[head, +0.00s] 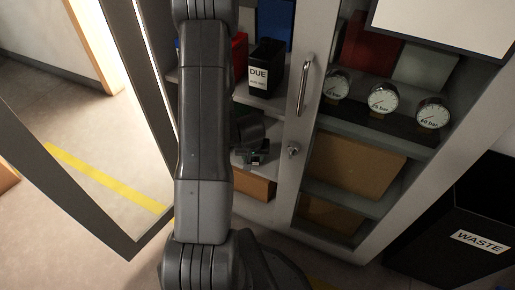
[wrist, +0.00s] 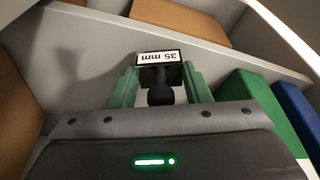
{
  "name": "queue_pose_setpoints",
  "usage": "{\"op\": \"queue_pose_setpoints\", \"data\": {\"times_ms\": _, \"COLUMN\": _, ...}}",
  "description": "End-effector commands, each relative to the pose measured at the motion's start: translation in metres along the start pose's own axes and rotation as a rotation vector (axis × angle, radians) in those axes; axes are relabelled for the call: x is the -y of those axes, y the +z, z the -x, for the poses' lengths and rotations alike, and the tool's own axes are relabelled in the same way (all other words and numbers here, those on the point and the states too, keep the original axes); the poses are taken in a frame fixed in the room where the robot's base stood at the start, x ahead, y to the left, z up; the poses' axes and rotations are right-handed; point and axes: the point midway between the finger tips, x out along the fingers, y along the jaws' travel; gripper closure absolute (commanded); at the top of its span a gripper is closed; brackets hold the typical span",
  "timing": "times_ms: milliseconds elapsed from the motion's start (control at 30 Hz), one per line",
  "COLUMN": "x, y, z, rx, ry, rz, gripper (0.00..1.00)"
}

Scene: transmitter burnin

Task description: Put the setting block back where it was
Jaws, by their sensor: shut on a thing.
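The setting block (wrist: 173,73) is a small black block with a white label reading "35 mm", upside down in the wrist view. My gripper (wrist: 160,84) has green fingers, one on each side of the block, and is shut on it. A dark round knob shows on the block's near side. In the head view my gripper (head: 257,153) reaches into the open left side of a grey cabinet (head: 287,185), at a shelf below the "DUE" box. My arm hides much of that opening, and the block cannot be made out clearly there.
A black "DUE" box (head: 264,72) stands on the shelf above. The left glass door (head: 100,130) is swung open; the right one is closed before several gauges (head: 383,98). In the wrist view, cardboard boxes (wrist: 182,18) and green (wrist: 258,108) and blue (wrist: 298,112) items stand around.

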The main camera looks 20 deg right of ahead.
Motion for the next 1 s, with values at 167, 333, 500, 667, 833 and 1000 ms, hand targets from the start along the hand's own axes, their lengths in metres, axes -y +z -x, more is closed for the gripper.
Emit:
{"op": "queue_pose_setpoints", "data": {"times_ms": 167, "x": -0.006, "y": -0.014, "z": 0.002, "rx": -0.001, "ry": 0.000, "rz": -0.002, "gripper": 0.93}}
{"op": "queue_pose_setpoints", "data": {"times_ms": 333, "x": -0.013, "y": -0.030, "z": -0.003, "rx": 0.000, "ry": 0.000, "rz": -0.002, "gripper": 0.93}}
{"op": "queue_pose_setpoints", "data": {"times_ms": 500, "x": -0.014, "y": -0.029, "z": -0.022, "rx": -0.001, "ry": 0.000, "rz": -0.002, "gripper": 0.93}}
{"op": "queue_pose_setpoints", "data": {"times_ms": 667, "x": -0.014, "y": -0.028, "z": -0.025, "rx": -0.001, "ry": -0.001, "rz": -0.001, "gripper": 0.93}}
{"op": "queue_pose_setpoints", "data": {"times_ms": 833, "x": -0.014, "y": -0.029, "z": -0.024, "rx": -0.001, "ry": -0.001, "rz": -0.001, "gripper": 0.93}}
{"op": "queue_pose_setpoints", "data": {"times_ms": 1000, "x": -0.014, "y": -0.028, "z": -0.027, "rx": -0.001, "ry": -0.001, "rz": -0.001, "gripper": 0.93}}
